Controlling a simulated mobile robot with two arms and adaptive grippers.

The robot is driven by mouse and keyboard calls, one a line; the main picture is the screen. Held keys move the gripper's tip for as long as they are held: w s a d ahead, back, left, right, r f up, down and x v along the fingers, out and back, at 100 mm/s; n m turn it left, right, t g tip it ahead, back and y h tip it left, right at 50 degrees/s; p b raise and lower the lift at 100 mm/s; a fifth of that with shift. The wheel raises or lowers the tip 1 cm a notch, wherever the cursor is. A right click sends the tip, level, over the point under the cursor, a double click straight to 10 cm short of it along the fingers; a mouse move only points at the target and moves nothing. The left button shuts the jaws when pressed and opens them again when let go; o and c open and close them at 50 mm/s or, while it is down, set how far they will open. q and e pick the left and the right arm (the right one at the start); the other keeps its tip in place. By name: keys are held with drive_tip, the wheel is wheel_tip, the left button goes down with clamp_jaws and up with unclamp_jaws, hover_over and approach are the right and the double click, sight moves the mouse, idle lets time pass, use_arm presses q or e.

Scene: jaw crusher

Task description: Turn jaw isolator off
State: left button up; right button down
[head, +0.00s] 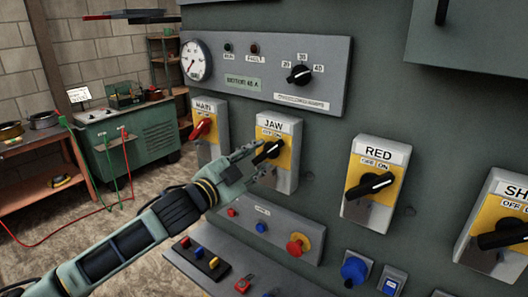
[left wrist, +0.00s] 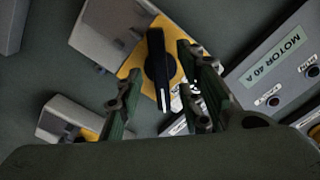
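The JAW isolator (head: 285,178) is a light grey box on the green panel, with a yellow plate marked OFF and ON. Its black rotary handle (head: 268,150) lies slanted, partly covered by my gripper. My left gripper (head: 252,162) is at the front of this box, its fingers parted. In the left wrist view, the black handle (left wrist: 159,70) with a white line shows between the two open fingers (left wrist: 162,85). I cannot tell whether either finger touches it. My right gripper is not in view.
The MAIN isolator (head: 205,145) with a red handle is just left, and the RED isolator (head: 369,208) is to the right. Another isolator (head: 501,216) is at the right edge. Below are a button box (head: 275,236) with a red mushroom button and a sloping console. A gauge panel (head: 325,60) is above.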

sight(263, 156)
use_arm(q)
drive_tip(key=shift+p+x, duration=0.4)
drive_tip(key=shift+x, duration=1.4)
clamp_jaws()
